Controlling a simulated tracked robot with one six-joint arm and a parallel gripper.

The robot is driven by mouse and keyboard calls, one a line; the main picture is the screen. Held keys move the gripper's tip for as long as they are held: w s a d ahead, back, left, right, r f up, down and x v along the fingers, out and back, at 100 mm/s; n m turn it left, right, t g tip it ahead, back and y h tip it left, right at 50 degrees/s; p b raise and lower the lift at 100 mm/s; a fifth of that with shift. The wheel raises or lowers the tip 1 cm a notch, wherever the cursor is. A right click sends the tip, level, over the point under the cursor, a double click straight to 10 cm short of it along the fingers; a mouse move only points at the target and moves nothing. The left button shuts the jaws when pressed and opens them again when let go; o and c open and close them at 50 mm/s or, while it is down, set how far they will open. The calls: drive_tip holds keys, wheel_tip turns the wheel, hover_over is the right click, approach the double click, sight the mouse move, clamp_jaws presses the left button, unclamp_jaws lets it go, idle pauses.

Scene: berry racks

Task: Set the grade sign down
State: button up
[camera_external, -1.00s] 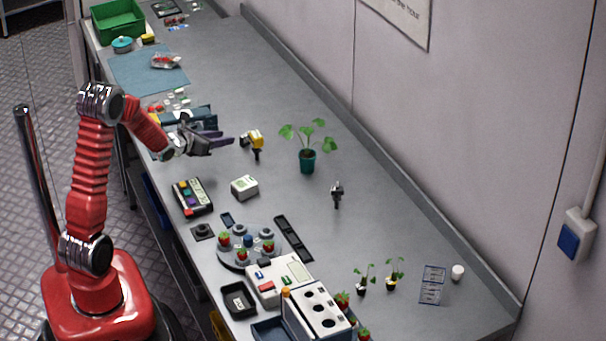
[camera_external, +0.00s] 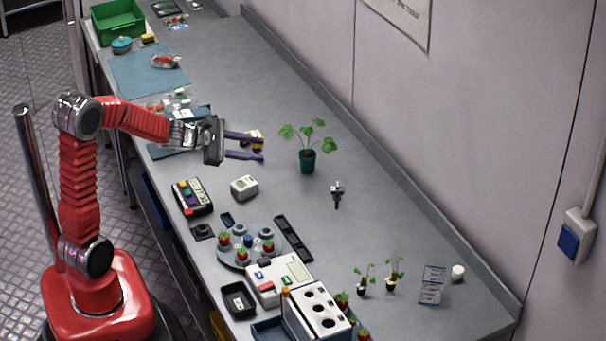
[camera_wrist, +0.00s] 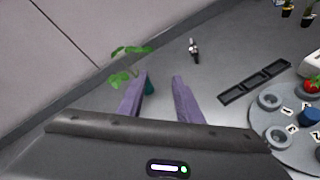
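My gripper (camera_external: 245,146) is over the bench with its two purple fingers apart and nothing between them. In the wrist view, the open fingers (camera_wrist: 160,92) point across the bench, with bare grey bench between the tips. A small upright panel with printed rows (camera_external: 432,285) stands at the right end of the bench, far from my gripper. It may be the grade sign, but its print is too small to read.
A potted plant (camera_external: 307,161) stands just right of my gripper; it shows beyond the left finger in the wrist view (camera_wrist: 130,62). A small dark tool (camera_external: 337,191), a white box (camera_external: 244,187) and a round strawberry tray (camera_external: 232,258) are nearer.

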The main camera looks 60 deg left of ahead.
drive_tip(key=s+d+r+m+g+h, duration=0.1)
drive_tip(key=s+d+m+g+h, duration=0.15)
drive_tip(key=s+d+m, duration=0.65)
drive_tip(key=s+d+r+m+g+h, duration=0.1)
drive_tip(key=s+d+m+g, duration=0.2)
drive_tip(key=s+d+m, duration=0.55)
drive_tip(key=s+a+m+g+y, duration=0.1)
drive_tip(key=s+m+g+y, duration=0.1)
drive_tip(key=s+m+y, duration=0.4)
drive_tip(key=s+m, duration=0.3)
drive_tip(key=s, duration=0.2)
drive_tip(key=shift+a+f+m, duration=0.15)
drive_tip(key=shift+f+m, duration=0.1)
drive_tip(key=shift+m, duration=0.1)
